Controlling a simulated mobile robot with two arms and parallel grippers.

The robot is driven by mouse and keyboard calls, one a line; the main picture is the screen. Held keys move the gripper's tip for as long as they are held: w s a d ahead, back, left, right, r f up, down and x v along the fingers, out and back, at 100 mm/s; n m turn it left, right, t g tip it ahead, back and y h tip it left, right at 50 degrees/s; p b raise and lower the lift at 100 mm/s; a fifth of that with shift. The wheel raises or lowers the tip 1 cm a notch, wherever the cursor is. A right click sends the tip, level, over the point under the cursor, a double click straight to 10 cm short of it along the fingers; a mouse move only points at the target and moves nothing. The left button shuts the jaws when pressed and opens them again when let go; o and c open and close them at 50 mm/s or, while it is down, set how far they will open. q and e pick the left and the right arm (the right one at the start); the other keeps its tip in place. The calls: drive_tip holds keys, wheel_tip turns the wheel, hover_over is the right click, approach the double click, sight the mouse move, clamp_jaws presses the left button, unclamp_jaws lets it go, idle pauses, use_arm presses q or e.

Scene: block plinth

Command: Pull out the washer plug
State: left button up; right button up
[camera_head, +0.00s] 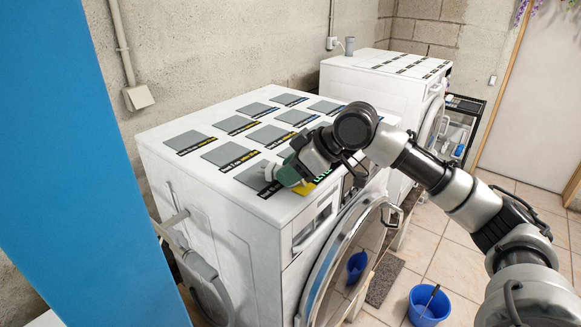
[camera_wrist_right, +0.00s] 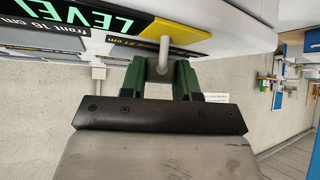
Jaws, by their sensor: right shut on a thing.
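My right gripper (camera_head: 279,172) reaches over the front part of the near washer's white top (camera_head: 150,150). Its green fingers are shut on a pale grey peg (camera_wrist_right: 163,58), which shows between them in the right wrist view. The peg stands before a yellow tile (camera_wrist_right: 172,35); I cannot tell whether it is joined to the tile, nor whether it is the washer plug. A wall outlet box (camera_head: 137,97) hangs on a conduit behind the near washer. Another outlet (camera_head: 332,43) is on the wall further right. My left gripper is not in view.
Grey tiles with labels cover the near washer's top. Its round door (camera_head: 345,262) stands at the front, and a grey hose (camera_head: 200,268) runs down its left side. A second washer (camera_head: 350,75) is behind. A blue bucket (camera_head: 428,306) stands on the floor. A blue panel (camera_head: 85,180) blocks the left.

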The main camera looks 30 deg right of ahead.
drive_tip(key=shift+f, duration=0.4)
idle(0.3)
drive_tip(key=shift+f, duration=0.15)
